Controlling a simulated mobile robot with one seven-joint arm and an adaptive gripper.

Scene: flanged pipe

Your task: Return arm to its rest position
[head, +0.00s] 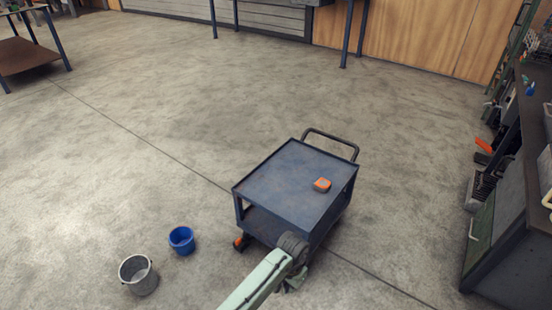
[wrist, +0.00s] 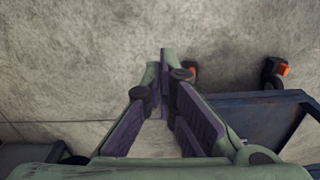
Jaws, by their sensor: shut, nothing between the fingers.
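My arm reaches in from the bottom edge of the head view, and its end is beside the near side of the blue cart (head: 282,172). My gripper (wrist: 160,72) shows in the wrist view with its green, purple-padded fingers brought together at the tips. It is shut and empty, pointing down toward the concrete floor. Part of the cart (wrist: 262,118) shows just right of the fingers. In the head view my gripper is mostly hidden behind my arm's joint. I cannot tell how close the fingers are to the cart.
A small orange and grey object (head: 322,184) lies on the cart's top. A blue bucket (head: 181,240) and a grey bucket (head: 138,274) stand on the floor left of my arm. A dark workbench (head: 510,205) lines the right side. The floor behind the cart is clear.

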